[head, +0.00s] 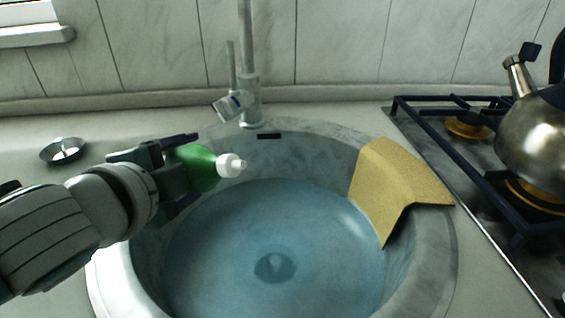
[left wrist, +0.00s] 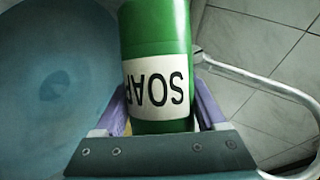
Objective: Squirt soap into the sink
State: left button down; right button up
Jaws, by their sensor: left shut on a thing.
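A green soap bottle (head: 196,166) with a white cap (head: 231,165) is held over the left part of the round sink (head: 437,262). My left gripper (head: 178,168) is shut on the bottle, which lies tilted on its side with the cap pointing right over the basin. In the left wrist view the green bottle (left wrist: 157,40) sits between the two fingers (left wrist: 160,108), and its white label reads SOAP upside down. The sink holds bluish water, with the drain (head: 275,266) near the middle. No soap stream is visible. My right gripper is not in view.
A yellow cloth (head: 400,185) hangs over the sink's right rim. A faucet (head: 248,90) stands behind the sink. A metal kettle (head: 540,140) sits on the stove (head: 420,120) at right. A small metal strainer (head: 62,150) lies on the left counter.

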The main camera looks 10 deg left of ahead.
pick_arm(q)
jog(key=shift+a+r+y, duration=0.15)
jog(key=shift+r+y, duration=0.15)
jog(key=shift+r, duration=0.15)
dwell(1.0)
jog(key=shift+w+a+r+m+t+y+b, duration=0.1)
jog(key=shift+a+m+t+y+b, duration=0.1)
jog(key=shift+a+m, duration=0.15)
jog(key=shift+w+a+m+t+y+b, duration=0.1)
jog(key=shift+a+m+t+b, duration=0.1)
jog(key=shift+m, duration=0.25)
dwell(2.2)
jog(key=shift+f+m+b, duration=0.3)
jog(key=shift+b, duration=0.25)
dwell(2.2)
